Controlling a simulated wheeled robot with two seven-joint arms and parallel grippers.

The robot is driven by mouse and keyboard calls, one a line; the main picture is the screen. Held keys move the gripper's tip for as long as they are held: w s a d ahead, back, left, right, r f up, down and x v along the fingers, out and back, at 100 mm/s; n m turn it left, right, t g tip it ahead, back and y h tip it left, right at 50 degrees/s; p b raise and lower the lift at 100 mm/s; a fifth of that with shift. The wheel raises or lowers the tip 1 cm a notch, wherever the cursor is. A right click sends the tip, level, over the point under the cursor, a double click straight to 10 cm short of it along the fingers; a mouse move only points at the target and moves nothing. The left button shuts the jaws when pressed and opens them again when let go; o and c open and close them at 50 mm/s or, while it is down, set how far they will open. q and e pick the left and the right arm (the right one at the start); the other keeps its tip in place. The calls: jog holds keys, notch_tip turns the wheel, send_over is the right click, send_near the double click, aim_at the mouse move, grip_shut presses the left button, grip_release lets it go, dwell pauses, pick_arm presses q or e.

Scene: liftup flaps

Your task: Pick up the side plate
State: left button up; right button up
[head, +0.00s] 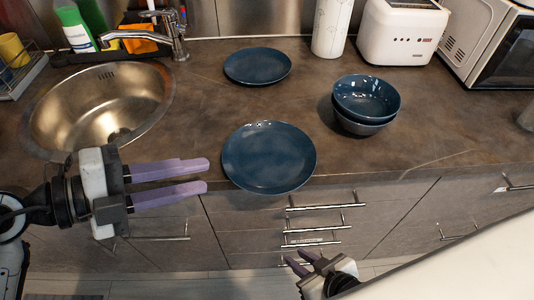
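Two dark blue plates lie flat on the counter. The smaller one, which looks like the side plate (258,65), is at the back, and a larger plate (268,157) is at the front edge. My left gripper (206,176) is at the counter's front edge, left of the larger plate, with its purple fingers pointing right. A gap shows between the fingers; it is open and empty, just apart from the larger plate in the picture. My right gripper (294,257) is low in the picture, in front of the drawers, with its fingers apart and nothing between them.
Stacked blue bowls (366,101) stand right of the plates. A sink (100,105) with a tap (175,35) is at the left. A white toaster (401,32), a patterned white cylinder (332,27) and a microwave (495,45) line the back. Drawer handles (322,206) stick out below the counter.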

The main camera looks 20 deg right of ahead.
aim_at(246, 182)
pick_arm(q)
jog(key=shift+y, duration=0.8)
jog(key=shift+w+d+f+p, duration=0.1)
jog(key=shift+w+d+f, duration=0.15)
jog(key=shift+d+f, duration=1)
jog(key=shift+w+d+f+p, duration=0.1)
jog(key=shift+w+d+f, duration=0.1)
jog(key=shift+d+f, duration=1.1)
jog(key=shift+w+d+f+p, duration=0.1)
jog(key=shift+w+d+f, duration=0.15)
jog(key=shift+d+f, duration=1)
jog(key=shift+a, duration=0.2)
grip_shut()
